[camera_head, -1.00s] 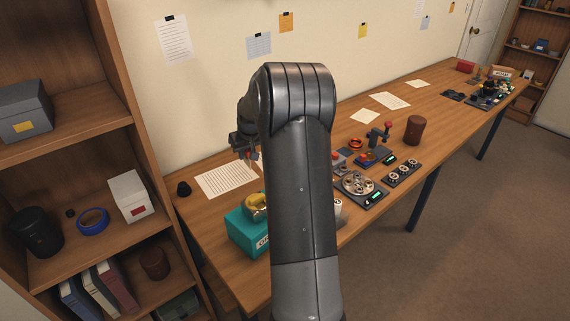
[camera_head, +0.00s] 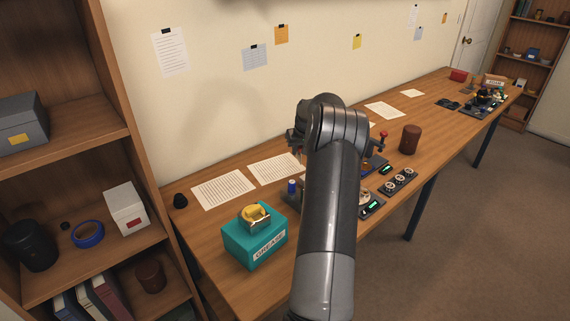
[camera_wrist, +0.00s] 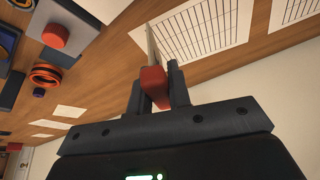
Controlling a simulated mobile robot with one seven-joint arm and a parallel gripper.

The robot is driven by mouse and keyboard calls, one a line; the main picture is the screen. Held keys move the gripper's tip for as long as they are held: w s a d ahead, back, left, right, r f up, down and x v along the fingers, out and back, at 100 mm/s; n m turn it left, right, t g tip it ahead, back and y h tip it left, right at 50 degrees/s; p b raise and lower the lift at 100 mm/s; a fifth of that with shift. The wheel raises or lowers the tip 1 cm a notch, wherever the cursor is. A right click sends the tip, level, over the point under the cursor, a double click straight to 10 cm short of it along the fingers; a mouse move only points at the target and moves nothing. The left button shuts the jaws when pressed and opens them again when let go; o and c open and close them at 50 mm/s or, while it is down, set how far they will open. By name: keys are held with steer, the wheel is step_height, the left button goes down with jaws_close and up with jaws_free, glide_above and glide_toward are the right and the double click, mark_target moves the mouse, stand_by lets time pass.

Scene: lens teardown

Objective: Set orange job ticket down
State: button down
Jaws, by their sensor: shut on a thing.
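My gripper (camera_wrist: 154,88) is shut on a small red piece (camera_wrist: 154,82) in the wrist view. A thin pale strip reaches past the piece toward the printed sheets. I cannot tell whether it is the job ticket. In the head view, my gripper is mostly hidden behind my arm, above the back of the bench. An orange paper (camera_head: 281,35) hangs on the wall from a black clip, apart from my gripper. Two printed sheets, a left one (camera_head: 223,190) and a right one (camera_head: 274,169), lie flat on the bench (camera_head: 192,222).
A teal grease box (camera_head: 238,245) with a yellow tape roll (camera_head: 252,216) on top stands at the near end. A blue-capped item (camera_head: 291,187) stands by my arm. A brown cup (camera_head: 410,139) and a bearing tray (camera_head: 399,180) are to the right. A shelf (camera_head: 95,145) flanks the left.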

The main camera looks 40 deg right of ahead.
steer(key=w+f, duration=0.1)
steer(key=w+a+f, duration=0.1)
steer(key=w, duration=0.1)
steer(key=w+a+f, duration=0.1)
steer(key=w, duration=0.1)
steer(key=shift+w+a+f, duration=0.15)
steer(key=shift+f, duration=2.05)
steer(key=shift+f, duration=0.15)
steer(key=c, duration=1.3)
jaws_free()
steer(key=shift+c, duration=0.2)
